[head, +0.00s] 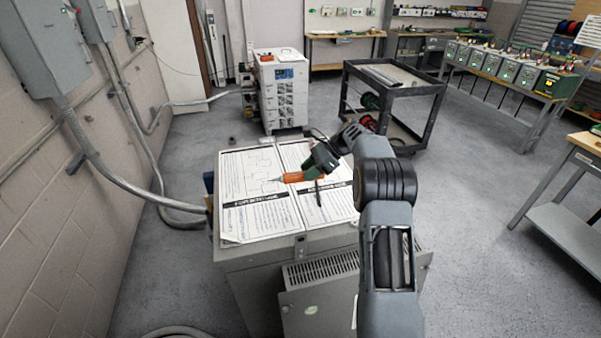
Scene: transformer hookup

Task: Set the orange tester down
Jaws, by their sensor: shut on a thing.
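The orange tester (300,177) is a slim tool with a thin pointed tip toward the left. My gripper (316,168) is shut on it, over the printed sheets that lie on the grey cabinet's top. Whether the tester touches the paper or hangs just above it I cannot tell. My gripper's fingers are small and partly dark in this view, and my arm comes in from the lower right. A dark, thin pen-like object (318,192) lies on the sheets just below the tester.
Printed sheets (245,205) cover most of the grey cabinet's (250,262) top. A white machine (282,95) stands behind it, and a black cart (420,112) stands behind to the right. A wall with conduits (85,160) is at left. The left sheet has free room.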

